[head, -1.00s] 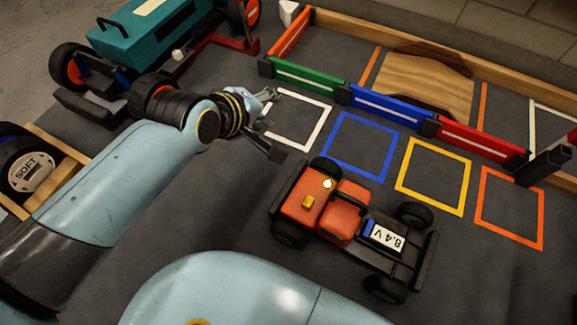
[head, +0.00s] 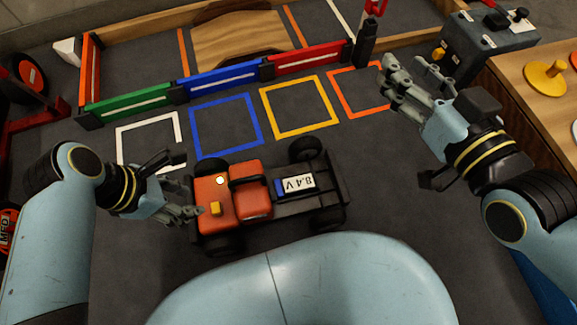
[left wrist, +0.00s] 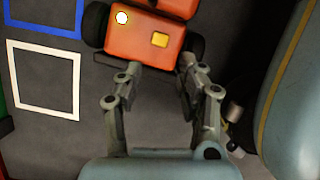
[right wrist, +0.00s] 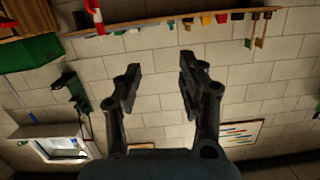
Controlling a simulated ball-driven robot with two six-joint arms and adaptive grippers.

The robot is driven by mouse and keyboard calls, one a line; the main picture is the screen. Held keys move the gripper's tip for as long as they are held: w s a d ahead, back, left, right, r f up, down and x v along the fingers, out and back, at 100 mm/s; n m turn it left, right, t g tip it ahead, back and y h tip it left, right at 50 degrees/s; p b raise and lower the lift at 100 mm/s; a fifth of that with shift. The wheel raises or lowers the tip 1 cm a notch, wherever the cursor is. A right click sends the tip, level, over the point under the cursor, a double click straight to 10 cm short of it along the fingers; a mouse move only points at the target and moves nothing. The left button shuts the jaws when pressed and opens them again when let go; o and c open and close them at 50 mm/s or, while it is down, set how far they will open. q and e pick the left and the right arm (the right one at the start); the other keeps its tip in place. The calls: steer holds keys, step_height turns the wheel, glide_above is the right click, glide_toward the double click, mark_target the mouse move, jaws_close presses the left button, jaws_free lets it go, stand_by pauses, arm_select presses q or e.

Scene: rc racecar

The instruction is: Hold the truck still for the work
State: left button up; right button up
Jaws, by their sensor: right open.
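The truck (head: 250,203) stands on the dark mat. It has an orange body, black wheels and a black rear bed with a white "8.4 V" battery (head: 298,183). A white knob and a yellow block sit on its orange end. My left gripper (head: 181,186) is open and low at that end. In the left wrist view its fingers (left wrist: 160,76) are apart, with the truck's orange end (left wrist: 145,42) at or just beyond the tips; contact cannot be told. My right gripper (head: 408,75) is open and empty, raised right of the truck; its wrist view (right wrist: 155,85) faces a wall.
White, blue, yellow and orange squares (head: 226,125) lie behind the truck. Green, blue and red barriers (head: 218,83) and a wooden ramp (head: 238,35) are beyond. A grey box (head: 490,48) and wooden bench (head: 520,75) stand right. Mat right of the truck is clear.

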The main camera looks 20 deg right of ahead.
mark_target(256, 178)
step_height(256, 178, down, 22)
steer(key=w+a+m+g+y, duration=0.2)
steer(key=m+g+y, duration=0.1)
steer(key=m+g, duration=0.45)
steer(key=a+f+m+g+y, duration=0.1)
steer(key=a, duration=0.1)
steer(key=s+a+f+g+y, duration=0.1)
steer(key=a, duration=0.1)
steer(key=a+f+m+g+y, duration=0.1)
steer(key=a+f+y, duration=0.1)
steer(key=a, duration=0.1)
steer(key=shift+s+f+m+g, duration=0.1)
steer(key=shift+s+m+g, duration=0.15)
steer(key=shift+s+m, duration=0.15)
steer(key=a, duration=0.1)
steer(key=a+y, duration=0.1)
steer(key=m+y, duration=0.1)
steer(key=shift+s+a+r+g, duration=0.25)
steer(key=shift+a+g, duration=0.15)
steer(key=w+a+y, duration=0.1)
steer(key=a, duration=0.3)
steer(key=w+a+m+y, duration=0.1)
steer(key=a+y, duration=0.1)
steer(key=a, duration=0.3)
steer(key=w+a+m+y, duration=0.1)
steer(key=a, duration=0.3)
steer(key=shift+a+r, duration=0.2)
steer(key=shift+a, duration=0.2)
